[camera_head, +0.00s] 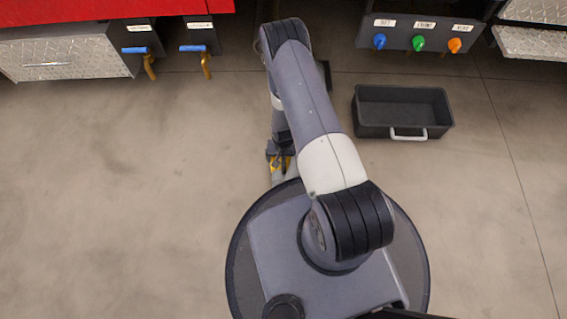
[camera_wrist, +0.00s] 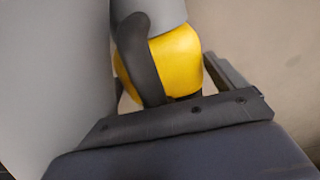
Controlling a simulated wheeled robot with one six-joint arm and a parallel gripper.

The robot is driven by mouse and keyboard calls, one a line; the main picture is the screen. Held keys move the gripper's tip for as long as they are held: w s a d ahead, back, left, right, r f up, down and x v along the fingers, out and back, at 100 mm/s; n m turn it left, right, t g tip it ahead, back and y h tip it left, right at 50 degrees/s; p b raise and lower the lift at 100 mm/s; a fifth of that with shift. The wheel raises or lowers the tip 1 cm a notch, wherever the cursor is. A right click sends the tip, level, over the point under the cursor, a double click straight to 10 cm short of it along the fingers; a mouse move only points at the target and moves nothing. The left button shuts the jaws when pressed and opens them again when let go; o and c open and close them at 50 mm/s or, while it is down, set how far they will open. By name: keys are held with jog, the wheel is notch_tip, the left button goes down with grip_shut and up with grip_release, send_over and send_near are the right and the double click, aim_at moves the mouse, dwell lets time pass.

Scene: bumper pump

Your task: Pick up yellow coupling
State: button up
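A yellow coupling (camera_wrist: 178,62) shows at the upper middle of the wrist view, with a light grey cylindrical part (camera_wrist: 165,14) above it. A dark curved piece (camera_wrist: 140,58) crosses its left side. In the wrist view a dark finger-like bar (camera_wrist: 226,76) lies just right of the yellow part. Contact between the fingers and the coupling is hidden, so I cannot tell whether it is held.
A black open bin (camera_head: 402,94) with a white handle stands on the floor at the upper right. Behind it a dark panel (camera_head: 405,36) carries blue, green and orange knobs. Blue-handled valves (camera_head: 194,48) hang at the upper left under a red edge. The floor at left is clear.

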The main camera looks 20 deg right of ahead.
jog(key=c, duration=1.5)
jog(key=shift+r, duration=0.15)
